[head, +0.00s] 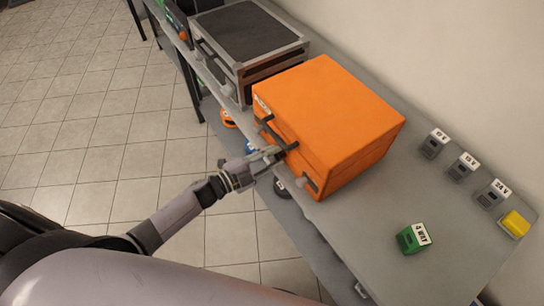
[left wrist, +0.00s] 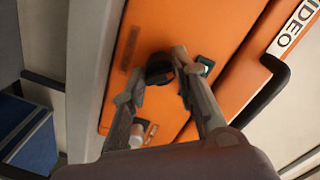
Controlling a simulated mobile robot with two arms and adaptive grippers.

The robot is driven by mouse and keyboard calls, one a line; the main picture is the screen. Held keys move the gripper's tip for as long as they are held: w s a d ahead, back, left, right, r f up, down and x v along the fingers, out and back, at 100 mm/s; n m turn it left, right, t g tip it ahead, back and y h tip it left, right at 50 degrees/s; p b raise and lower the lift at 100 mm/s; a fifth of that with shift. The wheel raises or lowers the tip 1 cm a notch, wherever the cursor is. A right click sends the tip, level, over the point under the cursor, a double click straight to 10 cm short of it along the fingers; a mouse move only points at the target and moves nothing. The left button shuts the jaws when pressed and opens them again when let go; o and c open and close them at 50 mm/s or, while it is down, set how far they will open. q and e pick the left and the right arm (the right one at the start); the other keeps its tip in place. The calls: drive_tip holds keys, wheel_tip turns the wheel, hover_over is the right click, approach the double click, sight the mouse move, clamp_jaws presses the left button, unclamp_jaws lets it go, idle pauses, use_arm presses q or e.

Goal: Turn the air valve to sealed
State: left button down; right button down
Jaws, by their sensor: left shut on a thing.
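The orange case (head: 330,120) stands on the grey bench, and its front faces my left arm. In the left wrist view, a dark round knob (left wrist: 158,70), seemingly the air valve, sits on the orange front panel (left wrist: 120,55). My left gripper (head: 274,155) is at the case's front, beside a dark handle. In the left wrist view its fingers (left wrist: 160,78) are closed around the knob. Its setting cannot be read, and the gripper hides it in the head view. My right gripper is not in view.
A grey case with a dark top (head: 250,32) stands behind the orange one. A green box (head: 413,238), small labelled grey blocks (head: 434,145) and a yellow block (head: 514,224) are on the bench's right. A black handle (left wrist: 262,95) and the VIDEO label (left wrist: 293,28) lie close beside the gripper.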

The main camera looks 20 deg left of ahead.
use_arm(q)
drive_tip(key=c, duration=1.3)
unclamp_jaws()
drive_tip(key=v, duration=1.2)
